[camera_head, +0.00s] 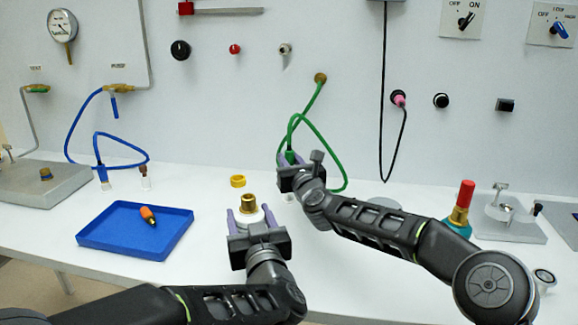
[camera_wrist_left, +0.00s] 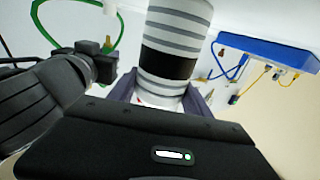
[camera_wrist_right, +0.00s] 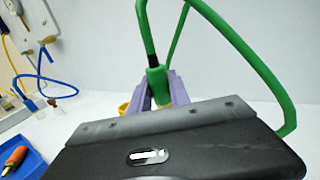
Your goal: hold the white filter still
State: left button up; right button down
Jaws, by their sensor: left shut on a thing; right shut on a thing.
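The white filter (camera_head: 247,217) has a brass fitting on top and stands between the purple fingers of my left gripper (camera_head: 248,214). My right gripper (camera_head: 291,160) is just behind and to the right, shut on the green hose's end (camera_head: 290,157). The hose end (camera_wrist_right: 157,85) shows between the fingers in the right wrist view, and the hose loops up to a brass wall port.
A yellow ring (camera_head: 238,181) lies behind the filter. A blue tray (camera_head: 110,240) with an orange-tipped part (camera_head: 148,215) is at left. A red-topped brass piece (camera_head: 461,203) stands at right beyond my right arm. Blue hoses (camera_head: 75,135) hang at the left wall.

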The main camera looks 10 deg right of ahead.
jog(key=shift+r, duration=0.9)
pick_arm(q)
jog(key=o, duration=1.7)
jog(key=shift+s, duration=0.1)
jog(key=s, duration=0.4)
jog(key=s+d, duration=0.1)
jog(key=s, duration=0.2)
jog(key=s+d, duration=0.1)
jog(key=s, duration=0.3)
jog(key=shift+s, duration=0.35)
